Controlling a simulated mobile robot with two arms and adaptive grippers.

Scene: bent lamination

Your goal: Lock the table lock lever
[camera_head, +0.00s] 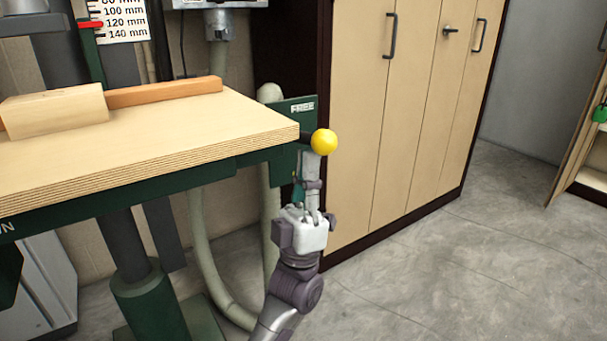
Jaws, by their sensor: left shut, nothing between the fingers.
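The table lock lever ends in a yellow ball knob (323,142) at the right corner of the wooden table (150,140). A short dark rod joins the knob to the green frame under the table edge. A green plate behind it bears the word FREE (302,107). My left gripper (311,163) points upward with its fingers shut and empty, just below the knob. Whether the fingertips touch the knob cannot be told. My right gripper is out of view.
A wooden block (55,110) and an orange-brown wooden strip (165,91) lie on the table. A tall cabinet (400,120) stands behind and right of the lever. A grey hose (205,255) hangs below the table. The floor at the right is clear.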

